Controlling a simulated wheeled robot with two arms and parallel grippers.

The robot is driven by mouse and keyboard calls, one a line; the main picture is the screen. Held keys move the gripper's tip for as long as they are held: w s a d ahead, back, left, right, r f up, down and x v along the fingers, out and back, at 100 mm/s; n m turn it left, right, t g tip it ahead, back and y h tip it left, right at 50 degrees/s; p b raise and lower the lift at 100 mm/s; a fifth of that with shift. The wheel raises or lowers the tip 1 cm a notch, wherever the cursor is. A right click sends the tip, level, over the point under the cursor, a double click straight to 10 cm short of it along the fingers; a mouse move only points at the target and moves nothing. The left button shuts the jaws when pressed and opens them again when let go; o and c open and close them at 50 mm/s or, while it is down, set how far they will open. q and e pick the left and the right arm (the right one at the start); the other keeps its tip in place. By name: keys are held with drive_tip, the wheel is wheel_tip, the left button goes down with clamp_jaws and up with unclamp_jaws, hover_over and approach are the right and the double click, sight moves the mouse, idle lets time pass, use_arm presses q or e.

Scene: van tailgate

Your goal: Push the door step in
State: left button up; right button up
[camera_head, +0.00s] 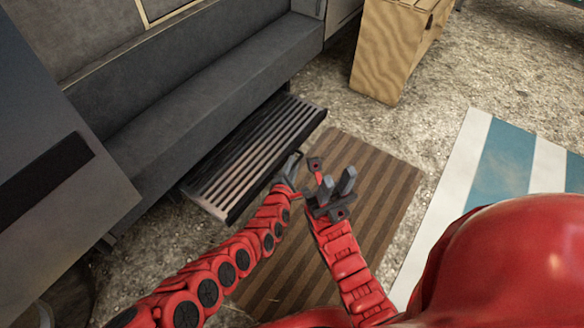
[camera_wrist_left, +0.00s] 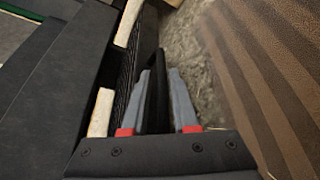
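The door step (camera_head: 246,150) is a dark slatted step with light strips, standing out below the grey van sill. My left gripper (camera_head: 293,166) is at its outer edge, near the right-hand corner. In the left wrist view, the two grey fingers (camera_wrist_left: 158,98) sit on either side of the step's black edge (camera_wrist_left: 154,84), which fills the gap between them. The exact contact is hard to see. My right gripper (camera_head: 338,184) is open and empty, above the striped mat and apart from the step.
A brown striped mat (camera_head: 385,190) lies on the gravel beside the step. A wooden crate (camera_head: 385,50) stands beyond the step's far end. A blue and white striped mat (camera_head: 500,160) lies to the right. A grey panel (camera_head: 75,130) is at the left.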

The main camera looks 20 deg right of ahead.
use_arm(q)
drive_tip(key=shift+w+d, duration=0.15)
drive_tip(key=shift+w, duration=0.15)
drive_tip(key=shift+s, duration=0.15)
drive_tip(key=shift+s, duration=0.2)
clamp_jaws()
drive_tip(key=shift+w+a+r, duration=0.1)
drive_tip(key=shift+w+a, duration=0.05)
drive_tip(key=shift+a, duration=0.05)
idle(0.8)
